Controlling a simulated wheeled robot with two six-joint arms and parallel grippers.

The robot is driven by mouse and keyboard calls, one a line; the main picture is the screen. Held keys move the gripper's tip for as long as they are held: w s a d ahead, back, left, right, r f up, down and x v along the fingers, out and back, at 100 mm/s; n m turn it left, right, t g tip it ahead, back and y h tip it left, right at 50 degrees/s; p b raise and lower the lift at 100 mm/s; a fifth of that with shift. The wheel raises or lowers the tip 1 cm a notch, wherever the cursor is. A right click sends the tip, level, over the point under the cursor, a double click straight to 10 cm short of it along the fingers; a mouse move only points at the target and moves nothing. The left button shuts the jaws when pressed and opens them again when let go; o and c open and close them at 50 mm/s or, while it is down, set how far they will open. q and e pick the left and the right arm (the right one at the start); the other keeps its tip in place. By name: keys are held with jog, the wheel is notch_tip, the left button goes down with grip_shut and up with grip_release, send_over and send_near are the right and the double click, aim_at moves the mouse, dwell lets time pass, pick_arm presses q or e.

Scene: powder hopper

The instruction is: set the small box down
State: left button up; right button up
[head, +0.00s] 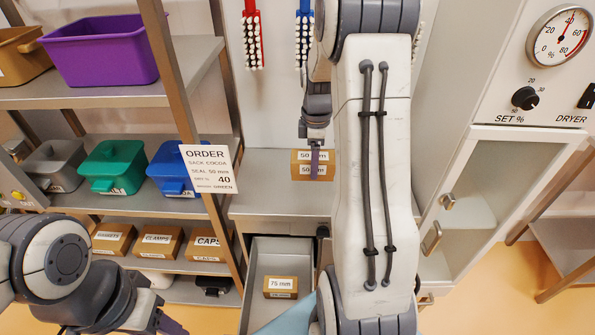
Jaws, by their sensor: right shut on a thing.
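A small brown box marked 50 mm (299,171) is at the grey bench top, right of the order card. My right gripper (315,160) comes down on the box from above and is shut on it. A dark finger covers part of the box's front label. I cannot tell whether the box touches the bench top (265,165) or hangs just above it. My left gripper (168,324) is low at the left, cut off by the bottom edge, so its jaws cannot be judged.
An open drawer (256,262) below the bench holds a 75 mm box (280,283). Left is a shelf rack with bins and small boxes (158,240); an order card (209,169) hangs on its post. Right stands a dryer cabinet (480,180). Bench left of the box is clear.

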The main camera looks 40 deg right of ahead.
jog(key=w+a+f, duration=0.1)
jog(key=w, duration=0.2)
jog(key=w+a+f+p, duration=0.1)
jog(key=w+f, duration=0.1)
jog(key=w, duration=0.1)
jog(key=w+a+f+p, duration=0.1)
jog(key=w+a+f, duration=0.1)
jog(key=w, duration=0.1)
jog(key=shift+f, duration=0.2)
notch_tip(320, 180, down, 4)
jog(key=shift+r+p, duration=0.1)
jog(key=shift+p, duration=0.9)
jog(key=shift+f, duration=0.2)
jog(key=shift+f, duration=0.2)
jog(key=o, duration=1.5)
jog(key=shift+r, duration=0.1)
